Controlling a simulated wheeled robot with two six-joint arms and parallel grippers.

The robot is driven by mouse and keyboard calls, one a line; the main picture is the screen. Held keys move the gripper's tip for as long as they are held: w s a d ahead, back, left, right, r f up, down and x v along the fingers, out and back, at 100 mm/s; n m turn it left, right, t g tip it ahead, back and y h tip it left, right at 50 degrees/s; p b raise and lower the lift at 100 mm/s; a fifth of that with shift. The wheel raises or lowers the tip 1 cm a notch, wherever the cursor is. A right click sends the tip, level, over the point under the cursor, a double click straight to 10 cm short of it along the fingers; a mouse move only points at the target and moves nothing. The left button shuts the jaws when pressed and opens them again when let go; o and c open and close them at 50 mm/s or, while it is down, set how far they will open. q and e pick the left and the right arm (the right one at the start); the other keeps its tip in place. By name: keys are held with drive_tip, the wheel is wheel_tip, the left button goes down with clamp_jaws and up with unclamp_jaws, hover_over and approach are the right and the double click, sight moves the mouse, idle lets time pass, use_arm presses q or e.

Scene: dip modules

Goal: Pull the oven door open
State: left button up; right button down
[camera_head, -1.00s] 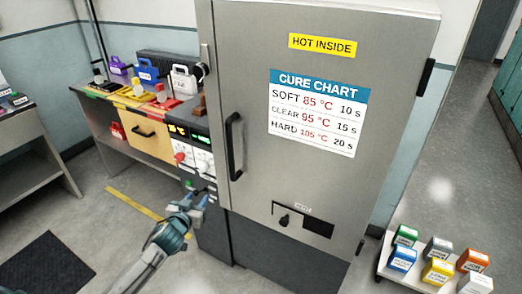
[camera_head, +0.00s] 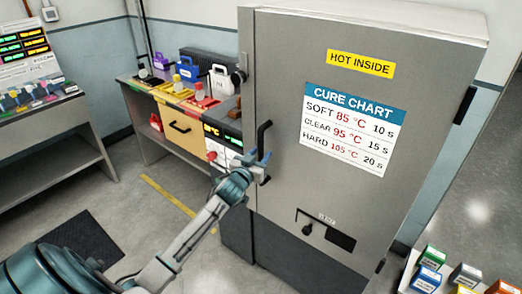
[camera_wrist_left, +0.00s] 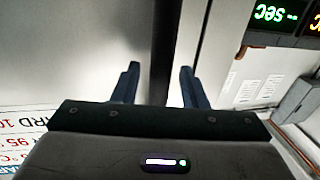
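The oven door (camera_head: 370,220) is a grey metal panel with a cure chart and a yellow "HOT INSIDE" label. It looks shut. Its black vertical handle (camera_head: 264,135) is near the door's left edge, partly hidden by my left gripper (camera_head: 257,160). In the left wrist view, the dark handle bar (camera_wrist_left: 163,45) runs between the two blue fingers of my left gripper (camera_wrist_left: 159,80). The fingers are apart, with a gap on each side of the bar. My right gripper is not in view.
A bench with a yellow drawer (camera_head: 178,128) and coloured containers stands left of the oven. A black mat (camera_head: 80,238) lies on the floor. Small boxes (camera_head: 466,274) stand at the lower right. Open floor (camera_head: 165,172) lies before the bench.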

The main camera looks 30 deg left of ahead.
use_arm(q)
drive_tip(key=shift+w, duration=0.5)
clamp_jaws()
